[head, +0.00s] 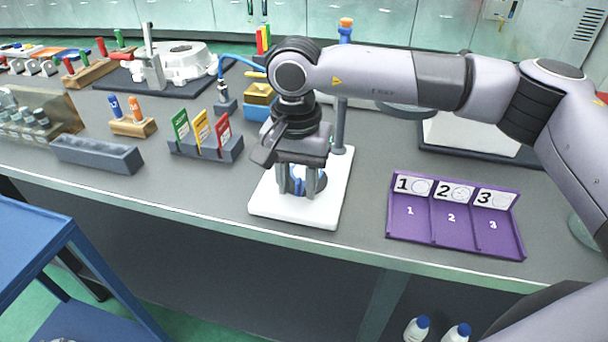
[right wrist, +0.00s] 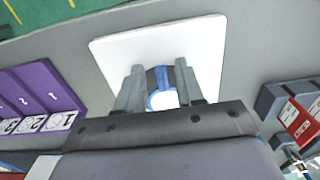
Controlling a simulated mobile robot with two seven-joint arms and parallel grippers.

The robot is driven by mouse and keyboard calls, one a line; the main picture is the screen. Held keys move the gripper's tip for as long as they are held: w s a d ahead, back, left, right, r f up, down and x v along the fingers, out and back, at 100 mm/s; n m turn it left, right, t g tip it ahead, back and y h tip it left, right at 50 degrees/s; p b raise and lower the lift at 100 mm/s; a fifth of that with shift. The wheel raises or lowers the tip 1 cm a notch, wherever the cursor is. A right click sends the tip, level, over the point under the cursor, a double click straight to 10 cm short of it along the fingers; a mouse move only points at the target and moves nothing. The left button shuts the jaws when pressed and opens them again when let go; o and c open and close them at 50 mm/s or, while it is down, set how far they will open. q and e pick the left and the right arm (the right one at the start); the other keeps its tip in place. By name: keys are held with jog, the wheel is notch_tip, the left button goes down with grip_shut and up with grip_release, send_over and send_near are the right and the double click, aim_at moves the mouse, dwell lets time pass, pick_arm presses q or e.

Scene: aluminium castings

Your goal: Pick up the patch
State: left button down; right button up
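A blue and white object with a dark band, which I take to be the patch (head: 297,186), is at the white board (head: 262,205), partly hidden by my right gripper (head: 299,188). In the right wrist view the patch (right wrist: 162,76) shows between the two grey fingers of my right gripper (right wrist: 160,75), with the white board (right wrist: 210,45) behind it. The fingers point down and stand apart, one on each side of the patch. I see no clear closing grip on it. My left gripper is not in view.
A purple tray (head: 452,222) with three numbered compartments lies to the right. A dark holder with coloured cards (head: 205,148) and a grey trough (head: 97,154) stand to the left. A grey post (head: 339,125) rises at the board's back. The bench's front edge is close.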

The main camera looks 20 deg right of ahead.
jog(key=shift+c, duration=0.3)
grip_shut()
